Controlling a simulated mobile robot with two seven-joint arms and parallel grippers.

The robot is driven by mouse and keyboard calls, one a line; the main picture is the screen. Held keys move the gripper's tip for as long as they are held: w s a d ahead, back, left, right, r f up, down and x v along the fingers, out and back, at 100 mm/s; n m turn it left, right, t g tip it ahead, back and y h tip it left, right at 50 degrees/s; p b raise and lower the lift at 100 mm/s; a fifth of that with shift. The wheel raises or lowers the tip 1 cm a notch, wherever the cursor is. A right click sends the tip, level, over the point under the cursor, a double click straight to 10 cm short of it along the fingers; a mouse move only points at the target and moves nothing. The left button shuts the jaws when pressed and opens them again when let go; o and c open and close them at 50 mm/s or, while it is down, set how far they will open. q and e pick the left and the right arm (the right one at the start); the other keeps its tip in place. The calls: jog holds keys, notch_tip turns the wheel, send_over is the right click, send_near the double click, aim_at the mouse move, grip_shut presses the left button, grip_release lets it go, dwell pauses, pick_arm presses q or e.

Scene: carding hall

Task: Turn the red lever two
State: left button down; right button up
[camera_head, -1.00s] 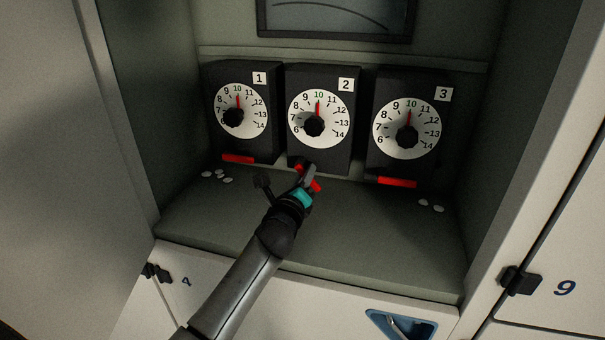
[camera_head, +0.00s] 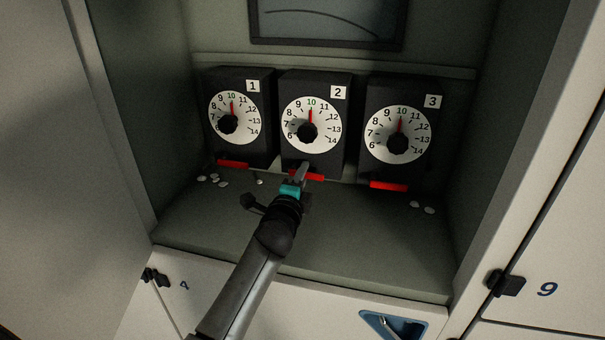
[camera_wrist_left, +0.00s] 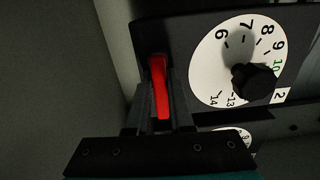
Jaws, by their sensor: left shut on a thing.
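Box two (camera_head: 330,165) is the dark middle box, with a white round dial (camera_head: 327,112), a black knob and a red pointer up at 10. The red lever two (camera_head: 316,178) is at its bottom front and lies about level. My left gripper (camera_head: 302,172) reaches it from the front and hides its left part. In the left wrist view the red lever (camera_wrist_left: 160,88) lies between the two dark fingers of my left gripper (camera_wrist_left: 158,125), which are shut on it. My right gripper is not in view.
Box one (camera_head: 264,125) and box three (camera_head: 432,130) flank box two, each with a level red lever. Small white discs (camera_head: 222,184) lie under box one, a single disc (camera_head: 259,181) left of my gripper, and others (camera_head: 429,210) under box three. The front of the shelf (camera_head: 350,250) is clear.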

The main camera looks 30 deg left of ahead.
pick_arm(q)
jog(key=shift+n, duration=0.4)
jog(key=c, duration=0.8)
grip_release()
jog(key=shift+s, duration=0.15)
jog(key=b+v, duration=0.1)
jog(key=v, duration=1.4)
jog(key=shift+d+r, duration=0.1)
jog(key=shift+d, duration=0.05)
